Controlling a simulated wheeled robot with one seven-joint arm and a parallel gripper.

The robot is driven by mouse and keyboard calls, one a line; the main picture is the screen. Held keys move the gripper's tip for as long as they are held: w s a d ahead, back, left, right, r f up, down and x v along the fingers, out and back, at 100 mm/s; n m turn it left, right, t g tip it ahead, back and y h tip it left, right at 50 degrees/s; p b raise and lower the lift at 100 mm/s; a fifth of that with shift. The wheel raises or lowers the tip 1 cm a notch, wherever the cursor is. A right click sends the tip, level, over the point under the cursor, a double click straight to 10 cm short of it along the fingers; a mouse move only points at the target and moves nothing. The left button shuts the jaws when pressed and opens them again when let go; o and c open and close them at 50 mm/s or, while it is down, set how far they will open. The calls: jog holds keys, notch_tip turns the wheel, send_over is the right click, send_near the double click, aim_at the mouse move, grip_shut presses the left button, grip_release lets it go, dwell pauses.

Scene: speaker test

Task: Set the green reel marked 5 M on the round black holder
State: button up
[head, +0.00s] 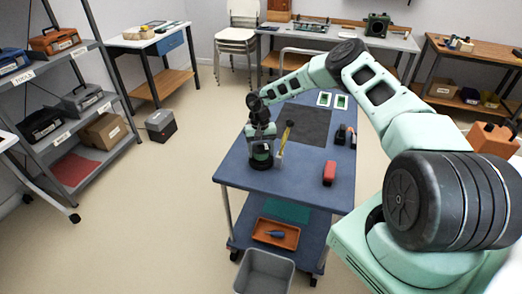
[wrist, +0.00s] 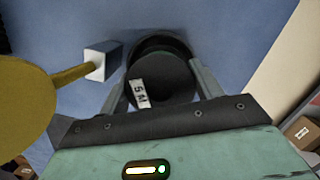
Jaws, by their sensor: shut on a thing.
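The green reel marked 5 M (wrist: 165,78) is between my gripper's fingers (wrist: 161,88); its dark face and white label point up at the wrist camera. In the head view a green band of the reel (head: 262,154) shows between the fingers of my gripper (head: 262,148), at the left edge of the blue table. The round black holder (head: 262,165) is directly below it, and its dark rim (wrist: 158,42) shows behind the reel in the wrist view. My gripper is shut on the reel. I cannot tell whether the reel touches the holder.
A yellow paddle-like thing (wrist: 22,90) on a pale block (wrist: 103,60) stands close beside the holder.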

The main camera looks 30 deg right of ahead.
aim_at(260, 144)
jog(key=shift+f+b, duration=0.45)
jog(key=shift+f, duration=0.2)
jog(key=o, duration=0.8)
jog(key=shift+c, duration=0.2)
jog(key=shift+w+d+r+p, duration=0.1)
jog(key=shift+w+r+p, duration=0.15)
jog(key=shift+r+p, duration=1.15)
jog(key=shift+w+d+r+p, duration=0.2)
jog(key=shift+r+p, duration=0.35)
jog(key=shift+r, duration=1.7)
jog(key=shift+w+d+r+p, duration=0.1)
jog(key=shift+w+r+p, duration=0.2)
jog(key=shift+r+p, duration=1.1)
jog(key=shift+r+b, duration=0.35)
jog(key=shift+b, duration=0.1)
